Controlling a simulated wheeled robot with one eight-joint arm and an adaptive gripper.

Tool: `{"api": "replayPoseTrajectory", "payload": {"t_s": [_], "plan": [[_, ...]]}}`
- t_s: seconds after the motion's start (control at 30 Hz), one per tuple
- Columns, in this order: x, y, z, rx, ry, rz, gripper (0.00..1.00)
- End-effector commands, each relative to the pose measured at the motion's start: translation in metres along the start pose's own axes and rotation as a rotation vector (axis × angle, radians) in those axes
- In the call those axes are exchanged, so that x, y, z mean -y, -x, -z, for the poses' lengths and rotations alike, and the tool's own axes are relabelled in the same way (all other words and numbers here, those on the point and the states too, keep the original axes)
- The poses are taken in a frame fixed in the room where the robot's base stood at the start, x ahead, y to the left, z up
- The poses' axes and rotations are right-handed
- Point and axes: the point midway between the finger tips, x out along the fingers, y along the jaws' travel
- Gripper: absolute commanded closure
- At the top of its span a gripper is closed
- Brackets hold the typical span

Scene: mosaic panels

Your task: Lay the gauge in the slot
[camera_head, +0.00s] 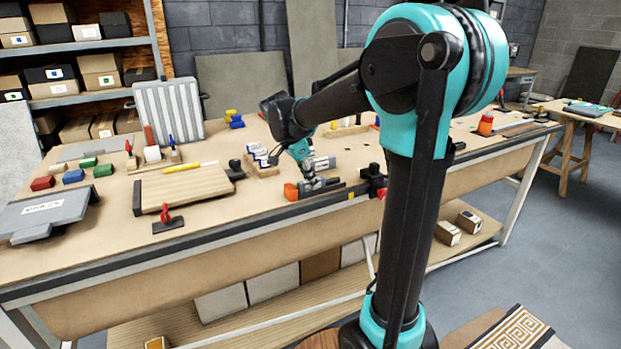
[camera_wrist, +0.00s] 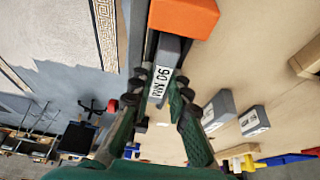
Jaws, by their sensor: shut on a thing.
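The gauge (camera_wrist: 164,76) is a grey bar with a white label that seems to read "90 MM" upside down. My gripper (camera_wrist: 156,98) is shut on its near end in the wrist view. The gauge lies in line with a slot between dark rails (camera_wrist: 150,48), and an orange block (camera_wrist: 183,15) is at its far end. I cannot tell whether it touches the slot floor. In the head view my gripper (camera_head: 312,182) points down at the bench's front edge, over the dark rails (camera_head: 331,189) and beside the orange block (camera_head: 291,192). It hides most of the gauge there.
Two labelled grey blocks (camera_wrist: 218,109) (camera_wrist: 254,121) lie right of my gripper in the wrist view. A black clamp (camera_head: 373,183) stands right of the rails. A wooden board (camera_head: 185,188) and a red-handled clamp (camera_head: 167,218) are to the left. Blue and yellow pieces lie behind.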

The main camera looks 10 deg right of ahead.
Motion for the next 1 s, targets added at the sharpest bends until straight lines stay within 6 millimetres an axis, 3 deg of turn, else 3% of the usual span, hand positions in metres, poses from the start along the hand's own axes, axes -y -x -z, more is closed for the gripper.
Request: {"api": "replayPoseTrajectory", "payload": {"t_s": [0.03,0.2,0.57,0.77,1.0], "plan": [[0.000,0.000,0.000,0.000,0.000,0.000,0.80],[0.000,0.000,0.000,0.000,0.000,0.000,0.59],[0.000,0.004,0.000,0.000,0.000,0.000,0.59],[0.000,0.032,-0.001,0.000,0.003,0.001,0.59],[0.000,0.081,0.000,0.000,0.002,0.000,0.59]]}}
